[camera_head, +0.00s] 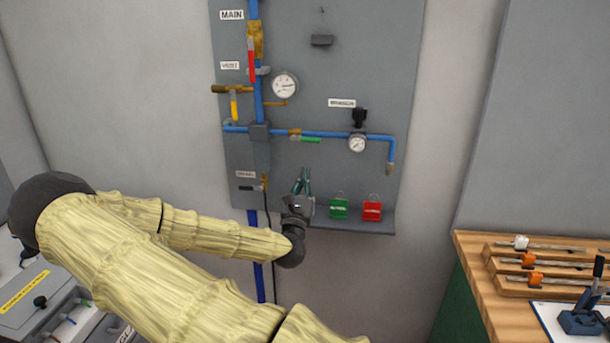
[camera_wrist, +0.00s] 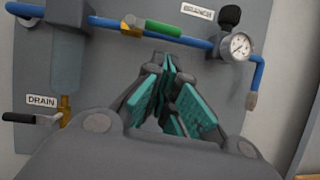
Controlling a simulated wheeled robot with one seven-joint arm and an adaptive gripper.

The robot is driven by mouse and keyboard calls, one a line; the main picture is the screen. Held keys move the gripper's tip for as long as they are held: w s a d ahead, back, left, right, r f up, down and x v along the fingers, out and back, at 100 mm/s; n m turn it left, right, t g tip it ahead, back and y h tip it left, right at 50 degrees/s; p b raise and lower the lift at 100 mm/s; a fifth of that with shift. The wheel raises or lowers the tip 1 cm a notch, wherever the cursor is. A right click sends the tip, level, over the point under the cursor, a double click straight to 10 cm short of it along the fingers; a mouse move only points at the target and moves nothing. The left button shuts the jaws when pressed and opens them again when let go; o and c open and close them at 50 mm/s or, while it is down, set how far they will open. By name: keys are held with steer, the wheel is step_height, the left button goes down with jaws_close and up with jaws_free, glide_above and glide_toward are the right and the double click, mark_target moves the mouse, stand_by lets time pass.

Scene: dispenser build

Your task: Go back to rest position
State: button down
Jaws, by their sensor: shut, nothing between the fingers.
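My gripper (camera_head: 302,182) is in front of the lower part of the grey wall panel (camera_head: 370,65), its teal fingers pointing up. In the wrist view my gripper (camera_wrist: 168,70) shows its fingertips drawn together with nothing between them. The tips appear just below the blue branch pipe (camera_head: 325,133) and its green-handled valve (camera_head: 310,139); I cannot tell how far they are from the panel. The drain valve (camera_wrist: 65,108) with a black handle is left of the fingers in the wrist view.
A green tag (camera_head: 339,209) and a red tag (camera_head: 372,211) are right of my gripper at the panel's lower edge. Gauges (camera_head: 285,85) and a red-handled valve (camera_head: 251,65) are above. A wooden bench (camera_head: 478,257) stands at right, a grey control box (camera_head: 35,295) at lower left.

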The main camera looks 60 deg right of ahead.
steer(key=shift+s+a+f, duration=0.1)
steer(key=shift+a, duration=0.2)
stand_by(0.4)
steer(key=s+a+f+m+g+y, duration=0.15)
steer(key=a+f+m+y, duration=0.3)
steer(key=f, duration=0.75)
steer(key=s+a+f+m+g+y, duration=0.1)
steer(key=s+a+f+m+y, duration=0.15)
steer(key=a+f, duration=0.6)
steer(key=s+a+f+m+g+y, duration=0.1)
steer(key=a+f+m+y, duration=0.25)
steer(key=f, duration=1.05)
steer(key=s+a+f+m+g+y, duration=0.1)
steer(key=s+a+f+m+y, duration=0.2)
steer(key=a, duration=0.8)
steer(key=s+a+f+m+g+y, duration=0.1)
steer(key=s+a+f+m+y, duration=0.3)
steer(key=a, duration=0.7)
steer(key=s+a+f+m+g+y, duration=0.2)
steer(key=s+a+f+m+y, duration=0.1)
steer(key=a, duration=0.8)
step_height(320, 180, down, 3)
steer(key=shift+s+a+r+y, duration=0.1)
steer(key=shift+s+a+y, duration=0.3)
steer(key=shift+s+y, duration=0.45)
steer(key=shift+s+d+m, duration=0.1)
steer(key=shift+s+m, duration=0.1)
steer(key=shift+m, duration=0.15)
